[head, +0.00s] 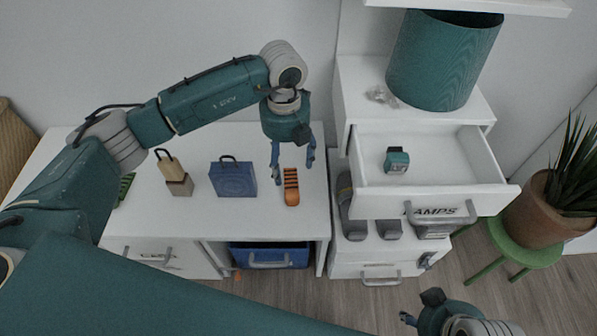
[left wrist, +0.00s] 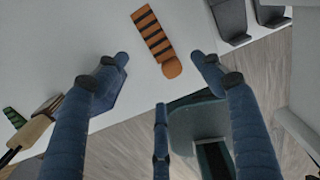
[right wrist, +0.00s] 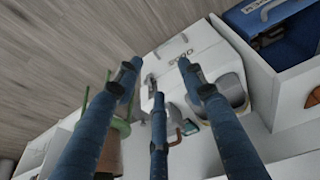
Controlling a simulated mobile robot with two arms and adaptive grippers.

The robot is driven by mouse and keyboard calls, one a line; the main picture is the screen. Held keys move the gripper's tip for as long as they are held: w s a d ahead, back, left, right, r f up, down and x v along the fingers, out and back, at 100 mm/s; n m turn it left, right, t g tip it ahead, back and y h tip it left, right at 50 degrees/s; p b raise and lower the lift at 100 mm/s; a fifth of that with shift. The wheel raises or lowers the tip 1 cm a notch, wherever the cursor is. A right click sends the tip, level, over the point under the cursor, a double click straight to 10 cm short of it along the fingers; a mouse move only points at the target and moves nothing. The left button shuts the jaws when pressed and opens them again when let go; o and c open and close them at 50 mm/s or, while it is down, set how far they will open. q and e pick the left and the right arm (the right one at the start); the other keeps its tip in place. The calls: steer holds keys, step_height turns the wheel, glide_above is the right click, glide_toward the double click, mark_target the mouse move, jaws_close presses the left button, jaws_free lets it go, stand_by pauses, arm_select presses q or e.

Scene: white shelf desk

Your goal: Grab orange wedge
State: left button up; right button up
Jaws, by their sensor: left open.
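The orange wedge (head: 291,187), with dark stripes across it, lies on the white desk top near its front right part. In the left wrist view the wedge (left wrist: 155,40) lies beyond and between the spread fingertips. My left gripper (head: 292,165) points down over the desk at the wedge's far end, open and empty. Its fingers also show in the left wrist view (left wrist: 160,65), apart from the wedge. My right gripper (head: 420,308) is low at the front right, away from the desk. In the right wrist view its fingers (right wrist: 155,70) are spread with nothing between them.
A blue box (head: 233,179) stands left of the wedge, and a wooden padlock-like block (head: 179,186) further left. An open drawer (head: 440,172) with a small teal item (head: 397,160) juts out at the right. A potted plant (head: 540,210) stands on a green stool (head: 520,245).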

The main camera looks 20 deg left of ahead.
mark_target(292, 195)
arm_select(q)
step_height(292, 195, down, 4)
steer(key=shift+s+a+f+b, duration=0.1)
steer(key=shift+f+b, duration=0.05)
steer(key=shift+b, duration=0.35)
steer(key=shift+f, duration=0.75)
steer(key=f, duration=0.1)
steer(key=f+b, duration=0.1)
steer(key=f, duration=0.2)
steer(key=shift+s+f, duration=0.1)
steer(key=shift+s, duration=0.25)
steer(key=shift+f, duration=0.15)
steer(key=c, duration=1.3)
arm_select(e)
steer(key=w+a+r+t, duration=0.1)
steer(key=w+r+t, duration=0.1)
steer(key=w, duration=0.3)
steer(key=w+a+r+t+y, duration=0.1)
steer(key=w+a+t, duration=0.1)
steer(key=w, duration=0.3)
steer(key=shift+w+a+r+t, duration=0.15)
steer(key=shift+w+r+t, duration=0.25)
steer(key=shift+t, duration=0.2)
